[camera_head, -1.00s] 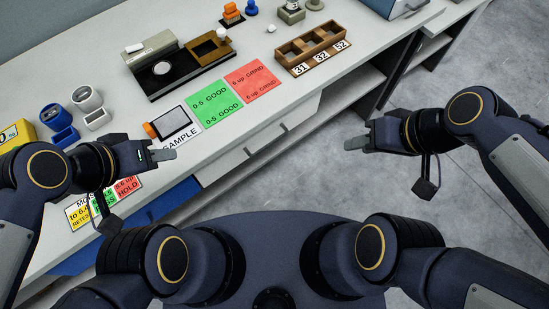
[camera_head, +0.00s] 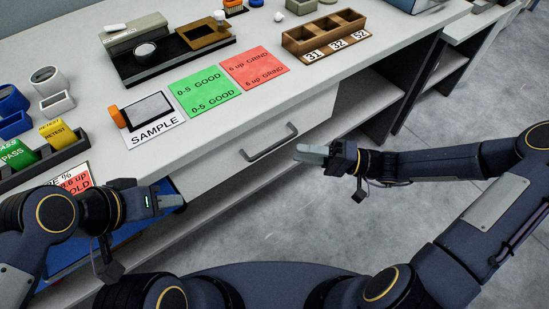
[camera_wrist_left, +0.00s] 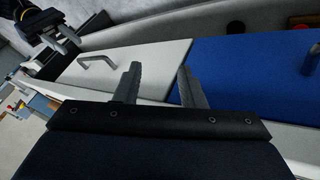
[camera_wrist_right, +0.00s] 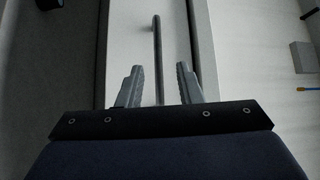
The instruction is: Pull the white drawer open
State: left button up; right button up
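The white drawer (camera_head: 225,166) is in the bench front below the coloured cards, and its front looks flush with the bench. Its grey bar handle (camera_head: 270,143) also shows in the right wrist view (camera_wrist_right: 157,50) and the left wrist view (camera_wrist_left: 98,60). My right gripper (camera_head: 300,153) is just right of the handle; in the right wrist view its fingers (camera_wrist_right: 158,85) are open and the handle lies between and beyond them, with no contact visible. My left gripper (camera_head: 178,202) is open and empty in front of the blue drawer (camera_wrist_left: 245,65), left of the white one.
A sample card (camera_head: 153,118), a green card (camera_head: 205,90), a red card (camera_head: 254,67) and a wooden tray (camera_head: 322,42) lie on the bench top. Open shelving (camera_head: 375,95) is right of the drawer. Bare floor (camera_head: 300,205) lies in front.

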aim_at(274, 146)
jog(key=a, duration=0.2)
jog(key=w+a, duration=0.1)
jog(key=a, duration=0.4)
jog(key=shift+w+a+r, duration=0.3)
jog(key=shift+a, duration=0.05)
jog(key=shift+c, duration=0.4)
grip_shut()
